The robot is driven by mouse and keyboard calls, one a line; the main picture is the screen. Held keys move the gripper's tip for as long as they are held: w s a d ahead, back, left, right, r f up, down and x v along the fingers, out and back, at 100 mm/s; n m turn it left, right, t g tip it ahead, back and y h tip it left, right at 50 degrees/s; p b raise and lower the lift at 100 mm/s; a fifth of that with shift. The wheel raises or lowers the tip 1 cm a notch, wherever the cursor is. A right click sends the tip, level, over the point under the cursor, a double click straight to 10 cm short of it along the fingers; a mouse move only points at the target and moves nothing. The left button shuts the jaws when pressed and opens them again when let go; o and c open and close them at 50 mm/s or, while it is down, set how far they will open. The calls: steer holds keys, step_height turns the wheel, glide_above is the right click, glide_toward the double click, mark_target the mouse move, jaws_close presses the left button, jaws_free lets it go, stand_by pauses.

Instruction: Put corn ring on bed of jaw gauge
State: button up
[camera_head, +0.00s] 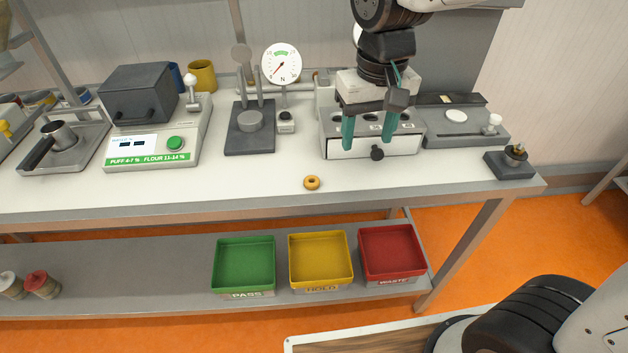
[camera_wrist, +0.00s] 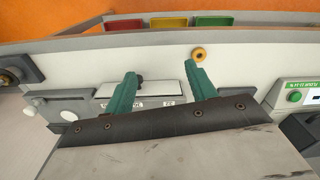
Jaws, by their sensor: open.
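The corn ring (camera_head: 312,183) is a small golden ring lying on the bench near its front edge. It also shows in the wrist view (camera_wrist: 199,54), just beyond the right-hand fingertip. What looks like the jaw gauge (camera_head: 262,143) has a dark base, upright posts and a round white dial with a needle. A grey round bed (camera_head: 250,121) sits on that base. My gripper (camera_head: 369,142) has two teal fingers spread apart with nothing between them. It hangs over the white drawer unit, to the right of and behind the ring. The wrist view also shows both fingers (camera_wrist: 161,72).
The white drawer unit (camera_head: 345,147) with a dark knob stands behind my fingers. A grey plate device (camera_head: 470,128) is at right. A green-buttoned machine (camera_head: 155,143) is at left. Green, yellow and red bins sit on the lower shelf. Bench around the ring is clear.

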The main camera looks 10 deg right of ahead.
glide_toward(312, 180)
steer(key=shift+w+d+f+n, duration=0.1)
steer(key=shift+w+f+n, duration=0.1)
steer(key=shift+n, duration=0.2)
steer(key=f, duration=0.8)
steer(key=shift+a, duration=0.25)
steer(key=c, duration=0.8)
